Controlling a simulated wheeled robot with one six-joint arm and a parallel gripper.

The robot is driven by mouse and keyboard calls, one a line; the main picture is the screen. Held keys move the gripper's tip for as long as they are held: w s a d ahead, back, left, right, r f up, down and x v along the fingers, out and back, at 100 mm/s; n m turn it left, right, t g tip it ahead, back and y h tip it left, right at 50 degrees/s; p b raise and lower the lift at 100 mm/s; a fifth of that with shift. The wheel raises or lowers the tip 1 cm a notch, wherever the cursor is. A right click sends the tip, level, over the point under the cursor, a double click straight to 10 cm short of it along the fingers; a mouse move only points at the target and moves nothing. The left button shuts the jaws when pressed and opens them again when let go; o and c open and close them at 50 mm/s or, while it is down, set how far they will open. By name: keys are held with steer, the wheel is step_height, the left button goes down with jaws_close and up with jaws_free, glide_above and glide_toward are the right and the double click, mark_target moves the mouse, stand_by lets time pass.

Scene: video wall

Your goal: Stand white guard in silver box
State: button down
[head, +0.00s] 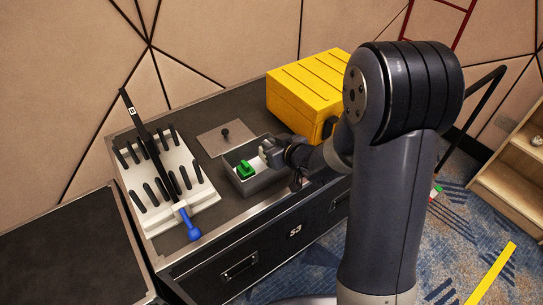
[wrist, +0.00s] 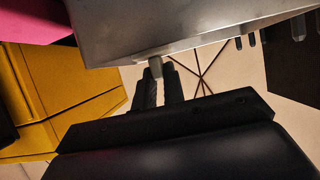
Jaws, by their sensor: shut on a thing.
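The silver box (head: 262,184) stands open on the dark bench top, with a green block (head: 245,169) inside it. My gripper (head: 268,150) is at the back right rim of the box, partly hidden by my own arm. It is shut on a small pale piece, the white guard (head: 265,144). In the wrist view my two dark fingers (wrist: 160,85) close on the guard's light end (wrist: 156,67). The box's grey wall (wrist: 170,30) fills the top of that view, close to the guard. I cannot tell whether they touch.
A flat lid with a black knob (head: 225,133) lies behind the box. A white rack (head: 152,185) with black pegs, a long black bar and a blue handle (head: 193,232) stands left. A yellow case (head: 298,98) stands at back right.

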steer(key=shift+f+b, duration=0.3)
steer(key=shift+f, duration=1.35)
steer(key=shift+f, duration=0.2)
steer(key=c, duration=1.5)
jaws_free()
steer(key=shift+r, duration=0.1)
steer(key=shift+r, duration=0.2)
steer(key=p+v, duration=0.1)
steer(key=v, duration=1.1)
steer(key=shift+f, duration=0.1)
